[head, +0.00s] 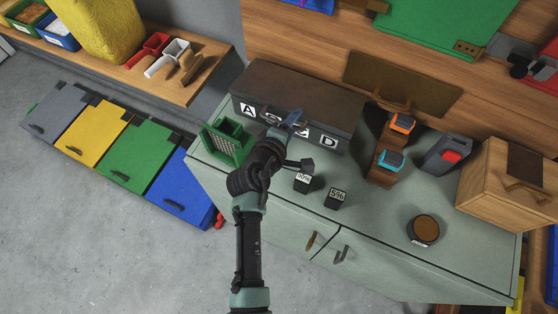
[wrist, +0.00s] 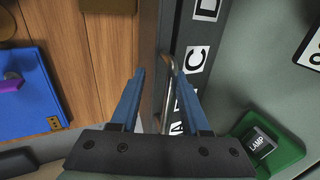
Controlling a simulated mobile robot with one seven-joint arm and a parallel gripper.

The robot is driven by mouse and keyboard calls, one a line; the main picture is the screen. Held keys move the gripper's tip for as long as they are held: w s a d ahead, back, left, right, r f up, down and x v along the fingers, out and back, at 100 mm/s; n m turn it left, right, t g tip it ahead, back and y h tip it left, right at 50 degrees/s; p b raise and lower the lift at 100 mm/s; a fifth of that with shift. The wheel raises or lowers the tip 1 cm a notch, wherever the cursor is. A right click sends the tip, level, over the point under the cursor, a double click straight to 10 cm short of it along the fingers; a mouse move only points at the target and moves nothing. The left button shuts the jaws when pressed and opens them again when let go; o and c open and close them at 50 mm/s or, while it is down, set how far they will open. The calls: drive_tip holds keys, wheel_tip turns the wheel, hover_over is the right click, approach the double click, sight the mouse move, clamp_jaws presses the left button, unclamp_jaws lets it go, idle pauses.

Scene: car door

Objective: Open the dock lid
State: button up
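The dock (head: 322,115) is a long dark box at the back of the grey-green cabinet top, with white letter labels on its front. Its dark brown lid (head: 305,88) lies flat and looks closed. My gripper (head: 292,118) is at the middle of the dock's front edge and hides part of the labels. In the wrist view my gripper (wrist: 163,90) is open, its two blue fingers apart. A thin metal handle bar (wrist: 168,75) on the dock shows between the fingers. I cannot tell whether the fingers touch it.
Brown stands with orange and blue tops (head: 391,159) and a wooden box (head: 505,190) are to the right. A round brown-topped jar (head: 424,229) stands near the front.

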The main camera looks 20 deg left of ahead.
drive_tip(key=shift+s+f+t+b, duration=0.1)
drive_tip(key=shift+f+t+b, duration=0.95)
drive_tip(key=shift+b, duration=2)
drive_tip(key=shift+s+f+t+b, duration=0.1)
drive_tip(key=shift+f+t+b, duration=0.25)
drive_tip(key=shift+f+b, duration=2.05)
drive_tip(key=s+r, duration=0.1)
drive_tip(key=s, duration=0.1)
drive_tip(key=s+r, duration=0.1)
drive_tip(key=s, duration=0.2)
drive_tip(key=s+r, duration=0.1)
drive_tip(key=s, duration=0.1)
drive_tip(key=shift+s+a+r, duration=0.1)
drive_tip(key=shift+s+r, duration=0.05)
drive_tip(key=shift+r, duration=0.25)
